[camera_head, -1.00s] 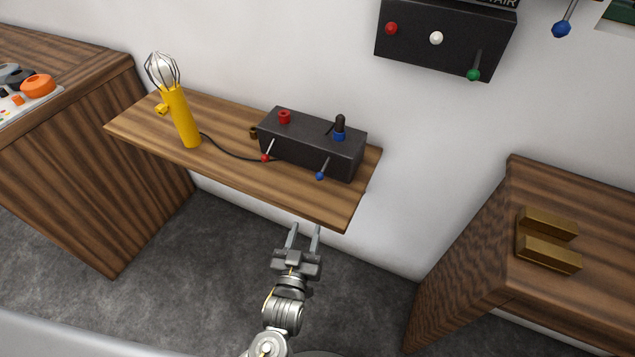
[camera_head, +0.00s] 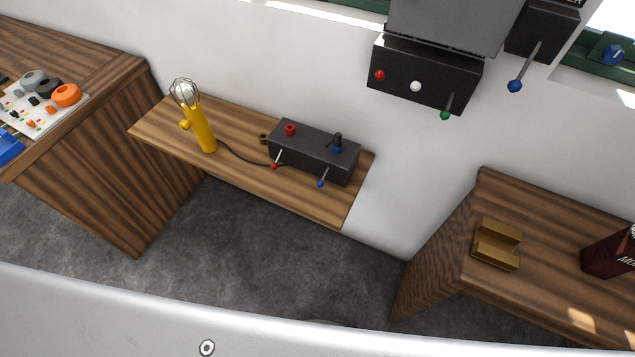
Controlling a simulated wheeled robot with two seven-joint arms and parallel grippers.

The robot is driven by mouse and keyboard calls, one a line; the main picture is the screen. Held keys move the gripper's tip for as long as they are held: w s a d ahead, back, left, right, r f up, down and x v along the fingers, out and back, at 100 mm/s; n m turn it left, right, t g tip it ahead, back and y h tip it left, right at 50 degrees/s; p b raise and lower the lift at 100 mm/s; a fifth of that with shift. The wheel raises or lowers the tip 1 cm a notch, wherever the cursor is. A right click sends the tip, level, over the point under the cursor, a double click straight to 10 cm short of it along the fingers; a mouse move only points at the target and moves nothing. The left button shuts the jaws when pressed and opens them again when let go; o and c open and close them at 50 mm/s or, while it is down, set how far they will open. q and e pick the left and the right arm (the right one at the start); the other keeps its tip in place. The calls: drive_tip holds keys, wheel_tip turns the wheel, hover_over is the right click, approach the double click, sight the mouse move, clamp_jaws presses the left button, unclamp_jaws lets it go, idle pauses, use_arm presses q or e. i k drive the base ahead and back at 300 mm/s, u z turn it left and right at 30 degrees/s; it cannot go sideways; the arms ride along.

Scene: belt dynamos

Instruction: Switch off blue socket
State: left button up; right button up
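A black socket box (camera_head: 300,155) sits on the wooden shelf (camera_head: 233,179) on the wall. Its red socket (camera_head: 290,130) is on the left of its top and appears empty. Its blue socket (camera_head: 337,149) is on the right, with a black plug (camera_head: 338,139) standing in it. On the front face are a red-tipped lever (camera_head: 275,165) below the red socket and a blue-tipped lever (camera_head: 321,183) below the blue one. Both tips hang low and forward. Neither of my grippers shows in the head view.
A yellow caged lamp (camera_head: 203,130) stands on the shelf's left, its cable running toward the box. A wall box (camera_head: 425,75) with red, white and green knobs hangs above right. Wooden cabinets stand left and right; a brass holder (camera_head: 497,244) sits on the right one.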

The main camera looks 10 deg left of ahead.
sight(320, 184)
drive_tip(key=u, duration=0.75)
drive_tip(key=k, duration=1.05)
drive_tip(key=z, duration=1.4)
drive_tip(key=i, duration=0.5)
